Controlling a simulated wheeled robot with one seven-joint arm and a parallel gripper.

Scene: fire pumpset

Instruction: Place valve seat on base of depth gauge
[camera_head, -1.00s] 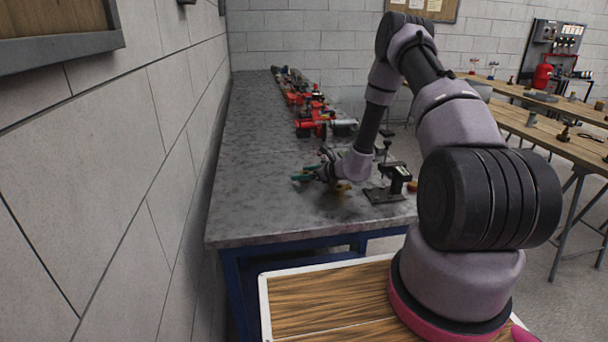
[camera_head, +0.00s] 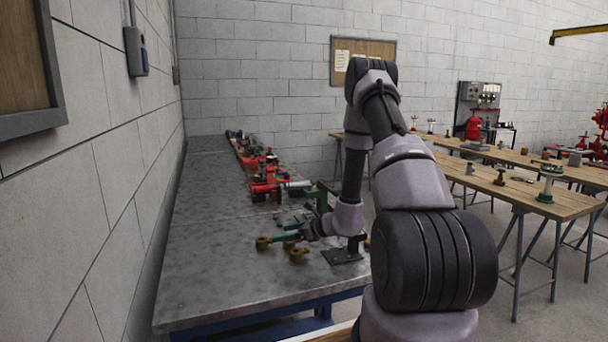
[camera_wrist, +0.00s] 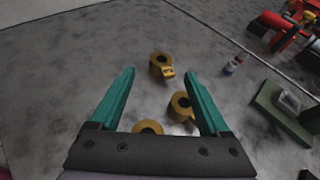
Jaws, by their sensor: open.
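Several brass ring-shaped pieces with a side tab, which look like valve seats, lie on the grey metal table. In the wrist view one (camera_wrist: 158,66) lies just beyond and between my fingertips. Another (camera_wrist: 181,107) lies between the fingers, close to the right one, and a third (camera_wrist: 148,127) is partly hidden by the gripper body. My gripper (camera_wrist: 160,78) has teal fingers spread wide, with nothing held. In the head view it (camera_head: 284,234) is low over the table by the brass pieces (camera_head: 263,243). A dark stand with a flat base (camera_head: 345,254) is right of it; I cannot tell whether it is the depth gauge.
A green block-shaped fixture (camera_wrist: 282,112) stands right of my gripper in the wrist view, with a small red-white-blue container (camera_wrist: 234,65) nearby. Red parts (camera_head: 265,185) line the table farther back. The wall (camera_head: 110,190) borders the table's left; the table's near left (camera_head: 205,285) is clear.

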